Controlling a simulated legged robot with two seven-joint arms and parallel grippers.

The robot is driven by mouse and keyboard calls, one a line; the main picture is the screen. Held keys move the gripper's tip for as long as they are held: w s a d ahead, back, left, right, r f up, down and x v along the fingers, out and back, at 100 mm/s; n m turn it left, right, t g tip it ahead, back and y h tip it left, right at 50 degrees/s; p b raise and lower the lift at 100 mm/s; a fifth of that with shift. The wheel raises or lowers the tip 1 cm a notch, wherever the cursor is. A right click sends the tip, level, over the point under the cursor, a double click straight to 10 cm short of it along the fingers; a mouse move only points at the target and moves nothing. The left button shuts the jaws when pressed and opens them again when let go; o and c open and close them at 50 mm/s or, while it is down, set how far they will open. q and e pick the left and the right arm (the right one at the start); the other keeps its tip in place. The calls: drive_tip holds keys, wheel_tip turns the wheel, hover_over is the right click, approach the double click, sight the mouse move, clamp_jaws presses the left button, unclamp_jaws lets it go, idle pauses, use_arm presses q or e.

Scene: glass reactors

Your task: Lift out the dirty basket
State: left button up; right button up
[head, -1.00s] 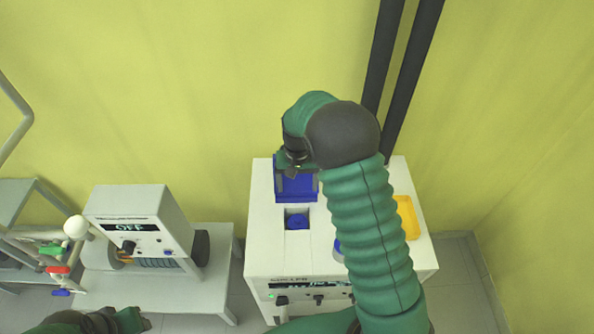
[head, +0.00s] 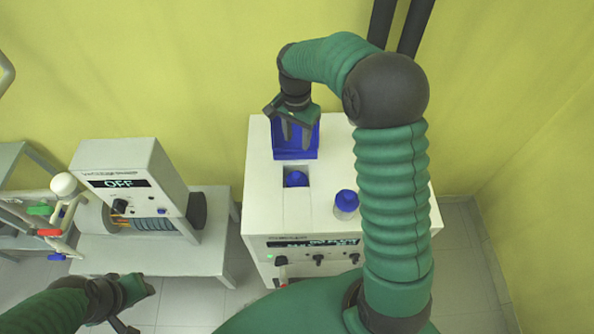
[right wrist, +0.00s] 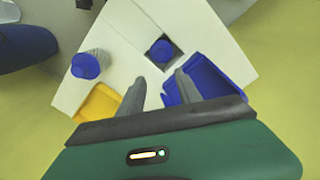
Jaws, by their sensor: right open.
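A blue basket (head: 294,153) sits at the back left of the white machine's top. It also shows in the right wrist view (right wrist: 212,76), right of centre. My right gripper (head: 296,138) is open over the blue basket in the head view. In the right wrist view its fingers (right wrist: 161,77) are apart with nothing between them, and one finger overlaps the basket's near edge; I cannot tell whether it touches. A yellow basket (right wrist: 99,103) shows in the right wrist view; my arm hides it in the head view. My left gripper (head: 136,290) is low at the left, its jaws unclear.
A blue-capped bottle (head: 346,202) stands on the machine's top (head: 262,180). Another blue cap (head: 296,179) sits in a square well before the blue basket. A device reading OFF (head: 124,185) stands on a low table at left. A yellow wall is close behind.

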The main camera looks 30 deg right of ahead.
drive_tip(key=m+p, duration=0.2)
hover_over(297, 174)
drive_tip(key=f, duration=1.4)
drive_tip(key=shift+s+a+f, duration=0.1)
drive_tip(key=shift+s+a, duration=0.1)
drive_tip(key=shift+a, duration=0.2)
drive_tip(key=f, duration=0.1)
drive_tip(key=f+p, duration=0.1)
drive_tip(key=f, duration=0.1)
drive_tip(key=f+p, duration=0.1)
drive_tip(key=shift+w+d+f, duration=0.1)
drive_tip(key=shift+d+f, duration=0.25)
drive_tip(key=shift+w+f, duration=0.15)
drive_tip(key=shift+f, duration=0.25)
clamp_jaws()
drive_tip(key=shift+r, duration=0.1)
